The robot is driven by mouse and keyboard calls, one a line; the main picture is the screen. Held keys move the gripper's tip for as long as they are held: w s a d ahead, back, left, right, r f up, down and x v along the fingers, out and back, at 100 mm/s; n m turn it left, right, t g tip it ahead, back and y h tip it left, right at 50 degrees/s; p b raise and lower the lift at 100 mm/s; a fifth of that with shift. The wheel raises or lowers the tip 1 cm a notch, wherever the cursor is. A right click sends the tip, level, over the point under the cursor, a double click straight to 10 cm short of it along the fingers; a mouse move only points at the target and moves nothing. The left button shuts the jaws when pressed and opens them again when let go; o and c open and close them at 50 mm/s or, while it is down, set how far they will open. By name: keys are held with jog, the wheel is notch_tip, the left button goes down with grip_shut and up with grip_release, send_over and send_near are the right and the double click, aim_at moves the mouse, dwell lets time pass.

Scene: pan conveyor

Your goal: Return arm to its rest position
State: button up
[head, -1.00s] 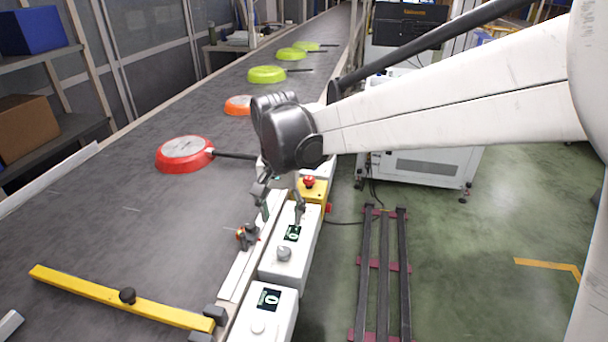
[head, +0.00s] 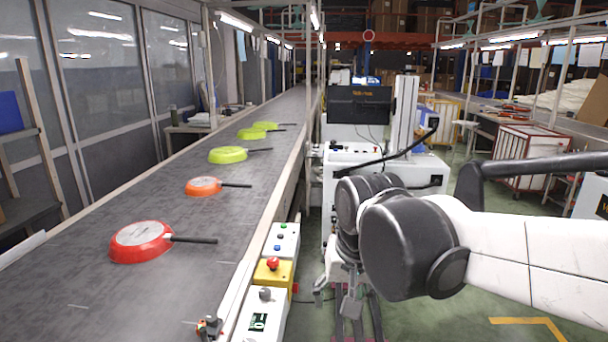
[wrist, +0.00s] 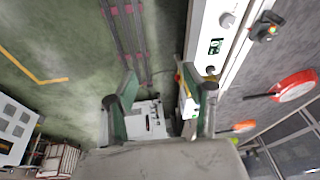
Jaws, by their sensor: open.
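My gripper (head: 350,300) hangs below my dark wrist joint in the head view, to the right of the conveyor's edge and over the aisle. In the wrist view my gripper (wrist: 165,92) has its two fingers spread apart with nothing between them. My white arm reaches in from the right of the head view. The conveyor (head: 120,300) carries upside-down pans, and my gripper is clear of all of them. The nearest is a red pan (head: 142,243), followed by an orange pan (head: 203,187) and several green pans (head: 228,155).
Control boxes line the conveyor's side, one with a red button (head: 272,264). A white machine (head: 400,180) with a dark screen (head: 359,105) stands behind my wrist. A caged cart (head: 528,155) is at the right. Green floor (head: 560,305) is open at the lower right.

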jog(key=s+d+f+t+h, duration=0.1)
jog(key=s+d+t, duration=0.3)
jog(key=s+d, duration=0.6)
jog(key=d+f, duration=0.1)
jog(key=d, duration=0.2)
jog(key=shift+s+d, duration=0.25)
jog(key=shift+s, duration=0.1)
dwell(1.3)
